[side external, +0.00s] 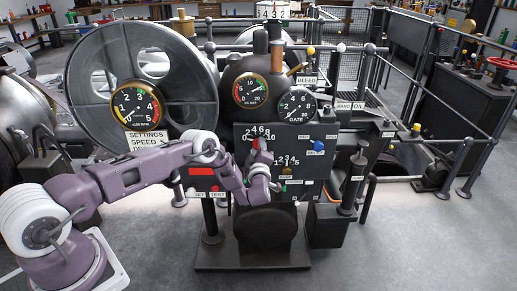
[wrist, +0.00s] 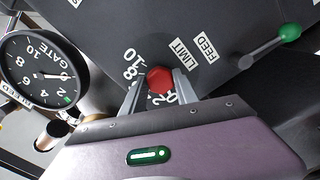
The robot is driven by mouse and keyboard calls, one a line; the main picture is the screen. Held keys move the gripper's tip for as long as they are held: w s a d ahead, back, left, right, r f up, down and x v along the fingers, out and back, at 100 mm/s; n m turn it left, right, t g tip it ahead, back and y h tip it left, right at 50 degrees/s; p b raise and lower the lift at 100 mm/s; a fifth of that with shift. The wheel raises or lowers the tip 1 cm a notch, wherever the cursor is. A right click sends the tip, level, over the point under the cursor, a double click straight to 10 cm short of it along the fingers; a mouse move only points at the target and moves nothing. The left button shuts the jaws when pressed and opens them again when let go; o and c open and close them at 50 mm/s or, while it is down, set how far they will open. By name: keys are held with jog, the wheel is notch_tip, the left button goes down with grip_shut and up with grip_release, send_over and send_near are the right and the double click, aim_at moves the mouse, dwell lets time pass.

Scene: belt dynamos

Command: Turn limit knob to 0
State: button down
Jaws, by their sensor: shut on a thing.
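The limit knob (wrist: 160,79) is a red hexagonal knob on the dark panel, beside a LIMIT label (wrist: 183,50) in the wrist view. White scale numbers show around it, with 10 and 8 on one side and 2 and 0 partly behind my fingers. My gripper (wrist: 157,86) has one finger on each side of the knob and is shut on it. I cannot make out which number the knob points at.
A GATE gauge (wrist: 38,75) is left of the knob in the wrist view. A green-tipped lever (wrist: 289,32) sticks out at the right, past the FEED label (wrist: 211,46). In the side external view a blue knob (side external: 318,146) and a smaller numbered dial (side external: 288,161) are close by.

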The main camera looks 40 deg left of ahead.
dwell(0.3)
jog(key=c, duration=0.9)
grip_release()
jog(key=shift+c, duration=0.2)
jog(key=v, duration=0.7)
jog(key=shift+r, duration=0.1)
